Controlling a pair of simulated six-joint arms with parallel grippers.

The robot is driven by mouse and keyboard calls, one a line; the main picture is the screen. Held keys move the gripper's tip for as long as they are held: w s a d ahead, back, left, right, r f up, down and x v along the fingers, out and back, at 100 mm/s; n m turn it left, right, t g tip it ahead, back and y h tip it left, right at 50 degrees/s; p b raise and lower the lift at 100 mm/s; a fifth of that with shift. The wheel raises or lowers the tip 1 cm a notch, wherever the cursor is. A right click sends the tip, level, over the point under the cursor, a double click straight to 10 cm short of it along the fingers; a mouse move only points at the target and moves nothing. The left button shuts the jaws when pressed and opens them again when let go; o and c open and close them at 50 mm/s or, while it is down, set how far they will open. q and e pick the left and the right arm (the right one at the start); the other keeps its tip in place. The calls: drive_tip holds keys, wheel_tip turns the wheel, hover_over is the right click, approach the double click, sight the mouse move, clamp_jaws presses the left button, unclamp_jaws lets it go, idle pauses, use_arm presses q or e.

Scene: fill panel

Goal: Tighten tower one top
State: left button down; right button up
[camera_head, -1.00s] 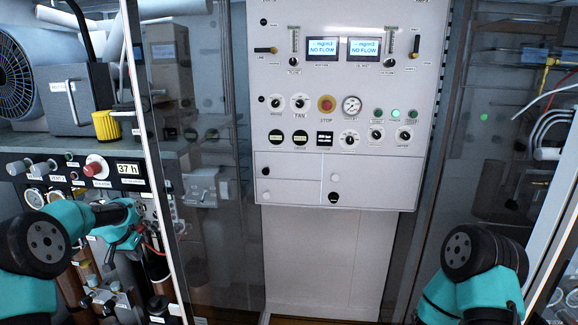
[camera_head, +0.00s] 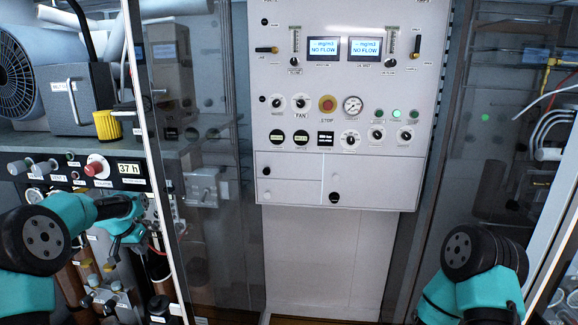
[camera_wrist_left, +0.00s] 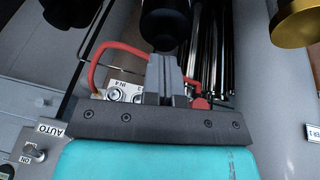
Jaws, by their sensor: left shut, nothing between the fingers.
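My left gripper (camera_head: 110,266) hangs over the tower area at the lower left, with its fingers shut and empty. In the left wrist view, the closed fingers (camera_wrist_left: 165,62) point at a black cylindrical top (camera_wrist_left: 165,26). The fingertips overlap its lower edge in the picture; I cannot tell whether they touch. I cannot read which tower it belongs to. A red hose (camera_wrist_left: 97,55) curves beside the fingers. In the head view, the towers are partly hidden by my left arm. My right arm shows at the lower right, but its gripper is out of frame.
A control panel with a red button (camera_head: 95,167) and a "37 h" display (camera_head: 131,169) sits just above my left arm. A glass door edge (camera_head: 160,190) stands to its right. In the left wrist view, a brass part (camera_wrist_left: 292,24) is at upper right.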

use_arm(q)
drive_tip(key=shift+w+d+r, duration=0.15)
drive_tip(key=shift+r, duration=0.25)
hover_over(155, 268)
drive_tip(key=f, duration=0.4)
drive_tip(key=s+f, duration=0.1)
drive_tip(key=shift+a+f, duration=0.3)
drive_tip(key=shift+f, duration=0.9)
